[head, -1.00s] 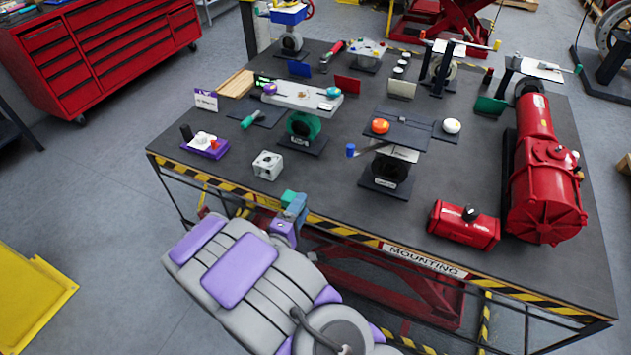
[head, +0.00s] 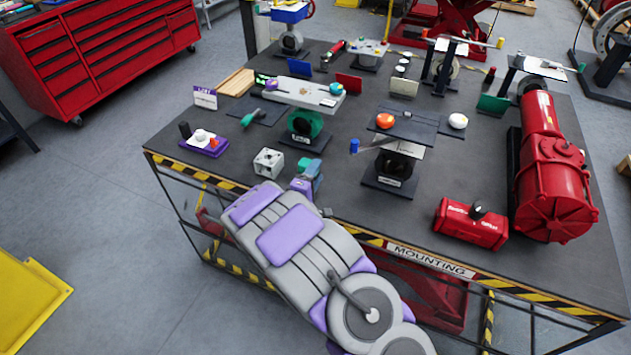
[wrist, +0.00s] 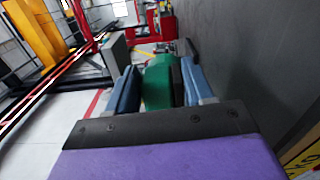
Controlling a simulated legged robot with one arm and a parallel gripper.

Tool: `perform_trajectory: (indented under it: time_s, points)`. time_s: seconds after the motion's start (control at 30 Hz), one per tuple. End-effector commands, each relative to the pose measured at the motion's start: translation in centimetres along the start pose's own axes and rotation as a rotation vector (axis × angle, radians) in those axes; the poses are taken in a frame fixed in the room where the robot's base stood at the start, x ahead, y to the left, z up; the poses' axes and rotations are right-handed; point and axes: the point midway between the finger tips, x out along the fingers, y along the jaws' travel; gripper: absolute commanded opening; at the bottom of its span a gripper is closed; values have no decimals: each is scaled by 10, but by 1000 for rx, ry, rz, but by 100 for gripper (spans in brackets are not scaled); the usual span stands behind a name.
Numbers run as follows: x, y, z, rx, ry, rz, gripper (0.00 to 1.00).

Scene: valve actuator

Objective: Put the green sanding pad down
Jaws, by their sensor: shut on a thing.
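The green sanding pad is the green block (wrist: 158,84) between my gripper's blue fingers in the wrist view. My gripper (wrist: 160,88) is shut on it. In the head view my gripper (head: 308,172) is at the table's front edge, just right of a pale grey cube-shaped part. Only a little green (head: 304,164) shows at its tip there. The dark table top (head: 230,172) runs along the right side of the wrist view. I cannot tell how high the pad is above it, or whether they touch.
The grey cube-shaped part (head: 268,162) stands close left of my gripper. A black stand (head: 389,183) is to the right, with a red box (head: 470,224) further right. A green valve stand (head: 306,126) is behind. Bare table lies between the gripper and the black stand.

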Motion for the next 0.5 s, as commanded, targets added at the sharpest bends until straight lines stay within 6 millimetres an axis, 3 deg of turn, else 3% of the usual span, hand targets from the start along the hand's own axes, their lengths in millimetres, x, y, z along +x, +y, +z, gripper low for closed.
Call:
perform_trajectory:
  time_s: [0.17, 0.5]
  points:
    - [0, -27, 0, 1, 1, -3, 23]
    - [2, -27, 4, 4, -1, -5, 23]
